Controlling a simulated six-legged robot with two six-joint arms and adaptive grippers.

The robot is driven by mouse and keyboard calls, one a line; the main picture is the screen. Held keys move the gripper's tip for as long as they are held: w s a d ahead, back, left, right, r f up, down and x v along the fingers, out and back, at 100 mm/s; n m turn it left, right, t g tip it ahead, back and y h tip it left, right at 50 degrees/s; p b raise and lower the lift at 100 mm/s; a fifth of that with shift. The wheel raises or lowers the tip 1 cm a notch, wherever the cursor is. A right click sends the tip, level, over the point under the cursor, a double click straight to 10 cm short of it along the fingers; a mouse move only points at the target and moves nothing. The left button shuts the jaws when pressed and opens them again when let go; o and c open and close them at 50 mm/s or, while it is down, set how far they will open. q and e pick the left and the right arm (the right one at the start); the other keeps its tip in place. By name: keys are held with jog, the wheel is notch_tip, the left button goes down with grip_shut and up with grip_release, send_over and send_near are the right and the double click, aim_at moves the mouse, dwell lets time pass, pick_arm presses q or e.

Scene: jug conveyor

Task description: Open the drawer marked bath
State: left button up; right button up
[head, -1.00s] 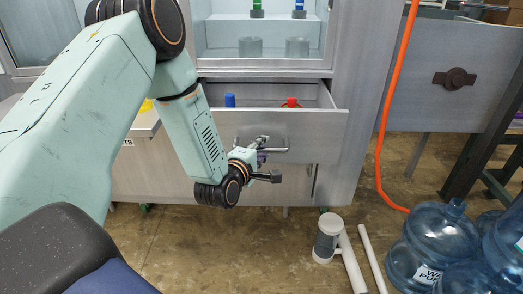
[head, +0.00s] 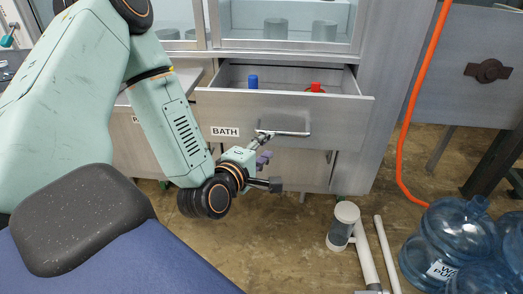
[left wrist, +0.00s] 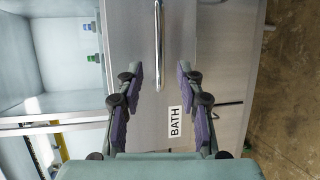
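The drawer marked BATH (head: 225,132) is pulled out of the grey cabinet in the head view. A blue-capped item (head: 253,81) and a red-capped item (head: 315,87) show inside it. Its metal bar handle (head: 290,133) is on the front, right of the label. My left gripper (head: 270,160) is just below and in front of the handle's left end. In the left wrist view, the open fingers (left wrist: 160,72) point at the drawer front, with the handle (left wrist: 158,45) lying in line with the gap between them. The fingers hold nothing. My right gripper is out of view.
A white pipe fitting (head: 345,225) and a thin white pipe (head: 387,255) lie on the floor. Water jugs (head: 450,235) stand at the lower right. An orange hose (head: 418,110) hangs right of the cabinet.

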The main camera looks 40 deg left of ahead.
pick_arm(q)
jog(key=shift+v, duration=0.9)
jog(key=s+d+f+m+g+h+p, duration=0.1)
jog(key=s+d+f+m+g+h, duration=0.1)
jog(key=s+d+f+m+g, duration=0.3)
jog(key=s+d+f+m+g+h, duration=0.1)
jog(key=s+d+f+m+g, duration=0.15)
jog(key=f+m, duration=0.45)
jog(key=s+d+f+m+g+p, duration=0.1)
jog(key=s+f+m+g, duration=0.2)
jog(key=s, duration=0.6)
jog(key=s+d+f+m+g+p, duration=0.1)
jog(key=s+f+m+g, duration=0.3)
jog(key=s, duration=0.6)
jog(key=shift+s+d+f+m+g+y+p, duration=0.3)
jog(key=shift+s+d+m+g+p, duration=0.1)
jog(key=shift+m+g+p, duration=0.2)
